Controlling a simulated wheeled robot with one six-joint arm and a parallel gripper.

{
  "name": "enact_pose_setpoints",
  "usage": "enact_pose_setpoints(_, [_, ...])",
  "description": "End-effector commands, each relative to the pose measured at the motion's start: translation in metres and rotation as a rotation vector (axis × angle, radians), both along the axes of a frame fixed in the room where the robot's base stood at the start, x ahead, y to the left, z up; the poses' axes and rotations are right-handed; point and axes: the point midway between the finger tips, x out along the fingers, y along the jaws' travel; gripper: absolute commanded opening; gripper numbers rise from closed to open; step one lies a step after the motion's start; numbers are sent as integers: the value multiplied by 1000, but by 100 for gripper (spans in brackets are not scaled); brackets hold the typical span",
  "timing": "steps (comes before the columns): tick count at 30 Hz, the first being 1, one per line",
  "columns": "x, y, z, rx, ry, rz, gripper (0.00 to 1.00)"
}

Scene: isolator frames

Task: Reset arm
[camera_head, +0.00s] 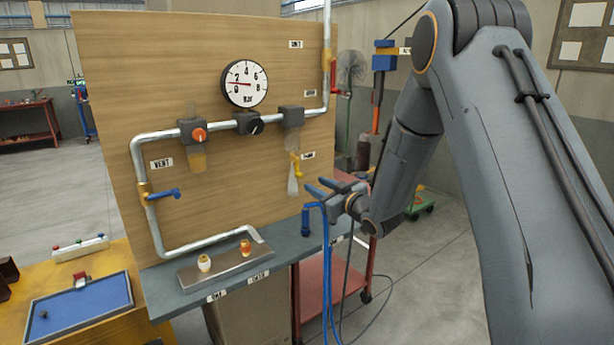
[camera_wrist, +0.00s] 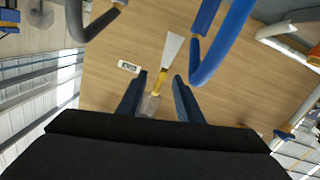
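My gripper (camera_head: 315,186) is at the end of my arm, in front of the right edge of the wooden panel (camera_head: 230,140). In the wrist view its two dark blue fingers (camera_wrist: 160,84) stand apart with nothing held between them. Beyond them lie a clear bowl, a yellow fitting (camera_wrist: 159,80) and a pale nozzle (camera_wrist: 172,48) on the panel. A blue hose (camera_head: 327,270) hangs just below and beside the gripper in the head view. Whether it touches the gripper I cannot tell.
The panel carries metal pipes, a gauge (camera_head: 244,83), a blue-handled valve (camera_head: 163,194) and a red-handled valve (camera_head: 337,91). A grey shelf (camera_head: 200,292) runs along its foot with a metal plate (camera_head: 221,266). A red cart (camera_head: 333,285) stands below the gripper. Floor is open at right.

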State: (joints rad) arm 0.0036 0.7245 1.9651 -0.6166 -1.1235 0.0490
Motion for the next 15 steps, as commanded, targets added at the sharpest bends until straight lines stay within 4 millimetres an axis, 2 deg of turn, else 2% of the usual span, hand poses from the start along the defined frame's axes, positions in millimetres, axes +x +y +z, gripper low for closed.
enact_pose_setpoints(4, [-19,-32,-9,-77,173,-135,33])
enact_pose_setpoints(8, [-61,-69,-27,-145,389,-276,33])
enact_pose_setpoints(11, [-108,-95,-43,-184,567,-372,33])
enact_pose_setpoints(14, [-166,-114,-56,-211,752,-454,33])
enact_pose_setpoints(15, [-192,-120,-61,-218,829,-483,33])
